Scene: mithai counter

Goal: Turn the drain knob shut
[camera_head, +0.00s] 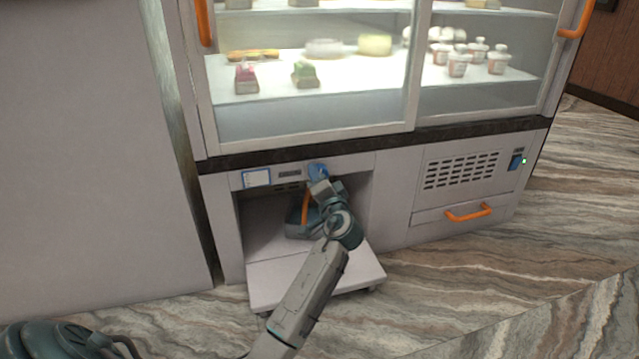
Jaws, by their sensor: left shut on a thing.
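The drain knob (317,170) is a blue knob on the strip above the open bay at the base of the display counter. My left gripper (319,182) reaches up to it from below and is shut on it. The fingertips are small in this view and partly hidden by the wrist, so the knob's exact angle is hard to tell. My right gripper is not in view.
In the bay, a dark container with an orange handle (305,210) sits behind my arm, above a pale pull-out platform (262,283). To the right are a vent grille (461,170), an orange drawer handle (468,212) and a blue switch (515,162). Glass doors with sweets stand above.

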